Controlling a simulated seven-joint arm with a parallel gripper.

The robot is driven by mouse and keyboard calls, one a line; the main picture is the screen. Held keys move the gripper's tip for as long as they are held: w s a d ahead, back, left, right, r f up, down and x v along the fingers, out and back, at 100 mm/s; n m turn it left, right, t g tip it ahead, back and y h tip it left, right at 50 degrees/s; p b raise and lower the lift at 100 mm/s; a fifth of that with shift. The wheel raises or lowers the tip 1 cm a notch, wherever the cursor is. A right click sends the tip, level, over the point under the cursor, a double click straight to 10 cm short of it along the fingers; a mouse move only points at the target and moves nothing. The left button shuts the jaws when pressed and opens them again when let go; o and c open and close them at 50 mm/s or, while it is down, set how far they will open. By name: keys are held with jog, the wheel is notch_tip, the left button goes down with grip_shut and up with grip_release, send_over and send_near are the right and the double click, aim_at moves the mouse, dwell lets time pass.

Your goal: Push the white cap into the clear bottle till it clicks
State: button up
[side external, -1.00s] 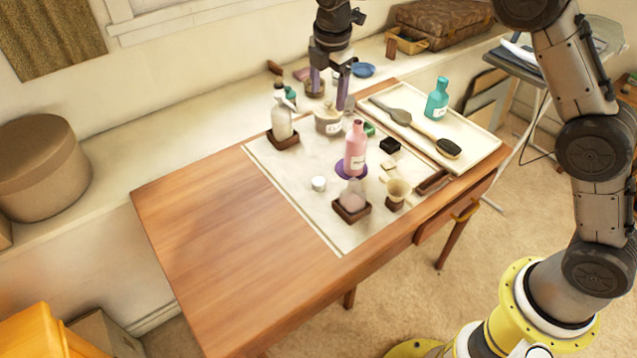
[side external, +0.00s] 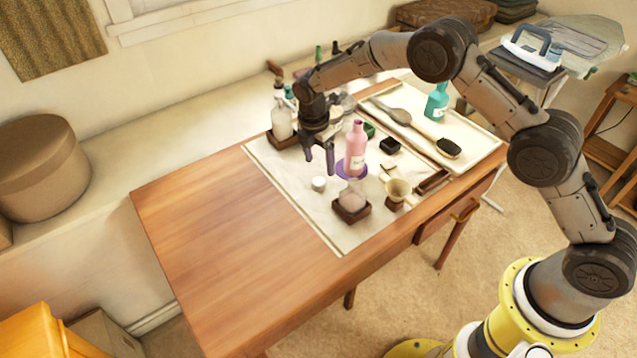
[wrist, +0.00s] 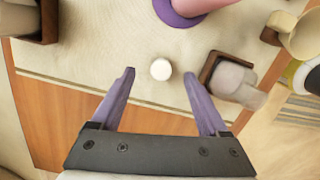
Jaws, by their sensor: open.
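The white cap (side external: 318,184) is a small round piece on the pale mat, and it also shows in the wrist view (wrist: 161,69). The clear bottle (side external: 352,199) sits in a dark wooden holder to the right of the cap; in the wrist view the bottle (wrist: 236,82) looks cloudy and faintly pinkish. My gripper (side external: 319,161) is open and empty, pointing down above the mat. In the wrist view the cap lies between the two purple fingers (wrist: 159,75), touching neither. The bottle's mouth is not clear to see.
A pink bottle (side external: 356,150) on a purple disc stands close to my gripper. A cream funnel cup (side external: 397,190) is right of the clear bottle. A corked-looking bottle (side external: 282,122) in a wooden holder stands behind left. The left wooden tabletop (side external: 215,235) is clear.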

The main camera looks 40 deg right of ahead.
aim_at(318, 181)
jog(key=f, duration=0.4)
jog(key=shift+s+a+f, duration=0.15)
jog(key=shift+s+a, duration=0.1)
jog(key=shift+a, duration=0.15)
jog(key=shift+f, duration=0.55)
grip_shut()
